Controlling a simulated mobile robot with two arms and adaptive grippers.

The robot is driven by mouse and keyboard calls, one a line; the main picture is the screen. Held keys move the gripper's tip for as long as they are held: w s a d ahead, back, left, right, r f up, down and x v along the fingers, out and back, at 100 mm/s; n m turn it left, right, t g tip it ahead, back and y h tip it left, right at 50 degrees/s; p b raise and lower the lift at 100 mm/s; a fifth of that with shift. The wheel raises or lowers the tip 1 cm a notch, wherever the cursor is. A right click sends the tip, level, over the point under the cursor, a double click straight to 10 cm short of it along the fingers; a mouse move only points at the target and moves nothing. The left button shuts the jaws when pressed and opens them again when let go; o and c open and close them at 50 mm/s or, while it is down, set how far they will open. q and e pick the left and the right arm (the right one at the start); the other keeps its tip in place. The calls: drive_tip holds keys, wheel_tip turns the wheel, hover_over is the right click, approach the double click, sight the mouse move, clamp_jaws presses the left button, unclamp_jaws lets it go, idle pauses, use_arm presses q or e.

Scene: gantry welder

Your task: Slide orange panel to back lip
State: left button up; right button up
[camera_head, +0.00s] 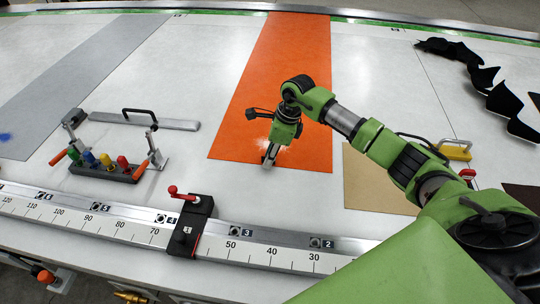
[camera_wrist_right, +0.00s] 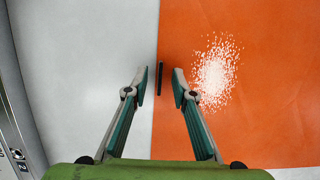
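The long orange panel (camera_head: 290,60) lies on the white table, running from near the ruler rail to the far edge. Its far end meets or nearly meets the back lip (camera_head: 390,21); I cannot tell if they touch. My right gripper (camera_head: 268,158) points down at the panel's near end. In the right wrist view its fingers (camera_wrist_right: 161,84) are apart, one on each side of the panel's near edge. A thin dark bar or slot (camera_wrist_right: 161,78) shows between them on the orange panel (camera_wrist_right: 260,100). My left gripper is not in view.
A ruler rail (camera_head: 130,231) with a black stop block (camera_head: 192,228) runs along the front. A clamp rack with coloured handles (camera_head: 104,169) stands left. A grey strip (camera_head: 70,75) and a tan sheet (camera_head: 372,185) lie either side. Black curved pieces (camera_head: 483,78) lie far right.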

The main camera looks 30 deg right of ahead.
drive_tip(key=v, duration=1.2)
idle(0.5)
